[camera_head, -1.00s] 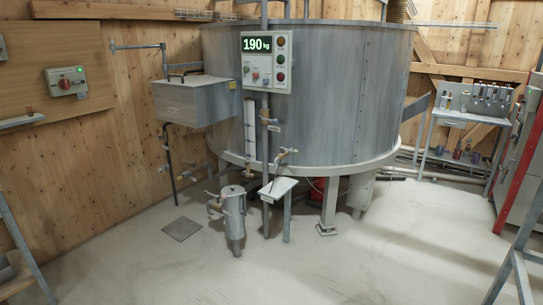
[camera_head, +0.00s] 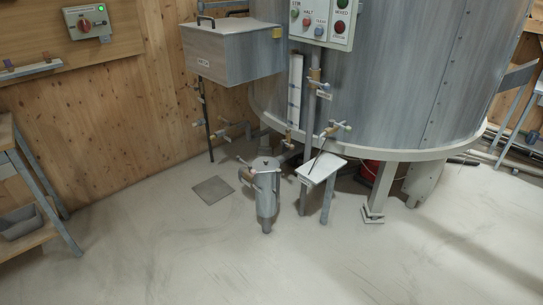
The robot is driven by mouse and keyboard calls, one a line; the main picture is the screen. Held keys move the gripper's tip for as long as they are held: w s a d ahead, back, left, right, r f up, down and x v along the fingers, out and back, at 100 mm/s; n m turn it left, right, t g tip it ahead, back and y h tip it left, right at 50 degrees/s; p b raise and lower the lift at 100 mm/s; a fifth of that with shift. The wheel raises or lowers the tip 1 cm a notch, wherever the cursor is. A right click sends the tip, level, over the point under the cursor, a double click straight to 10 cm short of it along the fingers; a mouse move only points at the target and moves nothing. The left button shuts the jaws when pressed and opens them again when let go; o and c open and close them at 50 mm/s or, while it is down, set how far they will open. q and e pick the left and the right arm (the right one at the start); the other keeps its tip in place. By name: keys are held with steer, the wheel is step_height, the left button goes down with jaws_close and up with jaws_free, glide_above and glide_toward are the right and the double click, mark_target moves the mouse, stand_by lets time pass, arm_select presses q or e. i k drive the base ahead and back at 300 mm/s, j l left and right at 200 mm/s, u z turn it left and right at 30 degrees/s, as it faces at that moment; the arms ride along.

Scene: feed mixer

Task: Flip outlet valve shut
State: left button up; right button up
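The large grey mixing tank (camera_head: 400,80) stands on legs at the back. Several small valves show around its base, and I cannot tell which is the outlet valve. A valve (camera_head: 338,127) with a pale, coloured-tip handle sits low on the tank front, above a small white stand (camera_head: 322,168). Another valve (camera_head: 322,86) is on the vertical pipe higher up. More valve handles show by the grey canister (camera_head: 266,195) and on the pipe at the wall (camera_head: 224,136). Handle positions are too small to read surely. Neither of my grippers is in view.
A grey metal box (camera_head: 232,52) hangs left of the tank. A control panel (camera_head: 322,22) is at the top. A wooden shelf (camera_head: 30,195) stands at the left edge. A floor drain plate (camera_head: 213,190) lies left of the canister. The front floor is clear.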

mark_target(239, 158)
steer(key=i+l+u, duration=0.5)
steer(key=i+l, duration=0.2)
steer(key=l, duration=0.1)
